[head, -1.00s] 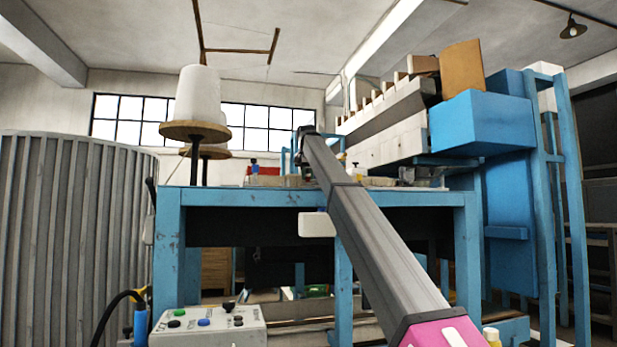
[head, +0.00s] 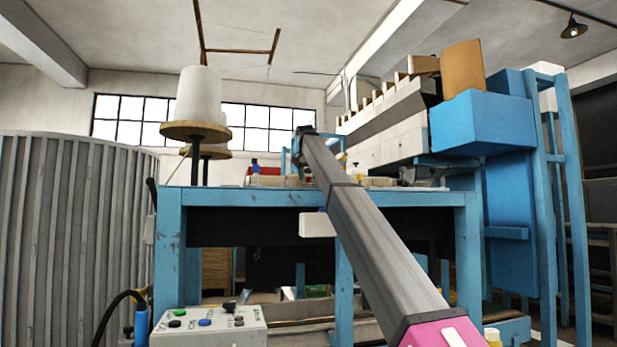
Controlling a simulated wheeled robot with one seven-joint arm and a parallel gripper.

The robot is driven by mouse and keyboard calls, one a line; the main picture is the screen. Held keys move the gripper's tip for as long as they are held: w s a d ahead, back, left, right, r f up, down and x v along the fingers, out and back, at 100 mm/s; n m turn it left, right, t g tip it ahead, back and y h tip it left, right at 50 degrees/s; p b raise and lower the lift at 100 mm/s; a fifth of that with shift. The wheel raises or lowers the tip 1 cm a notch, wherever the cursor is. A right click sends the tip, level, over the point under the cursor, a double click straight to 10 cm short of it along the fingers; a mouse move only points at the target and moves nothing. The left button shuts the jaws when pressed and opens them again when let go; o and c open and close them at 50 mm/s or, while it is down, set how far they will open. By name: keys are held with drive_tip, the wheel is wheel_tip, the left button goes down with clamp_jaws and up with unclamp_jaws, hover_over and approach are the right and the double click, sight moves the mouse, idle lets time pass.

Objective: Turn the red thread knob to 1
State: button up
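I cannot make out a red thread knob or its numbers. A small red patch (head: 262,170) shows on the blue bench, too small to identify. My arm (head: 350,215) reaches from the lower right up over the bench to a dark joint (head: 305,131). My gripper does not show; whatever lies beyond that joint is hidden behind the arm.
A blue bench frame (head: 320,198) spans the middle. White thread cones (head: 198,95) stand on wooden discs at the left. A grey control box (head: 208,328) with coloured buttons sits low in front. A blue machine (head: 480,120) stands right; a ribbed grey drum (head: 75,240) stands left.

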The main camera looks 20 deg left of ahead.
drive_tip(key=v, duration=1)
drive_tip(key=shift+r, duration=0.4)
drive_tip(key=shift+s, duration=0.15)
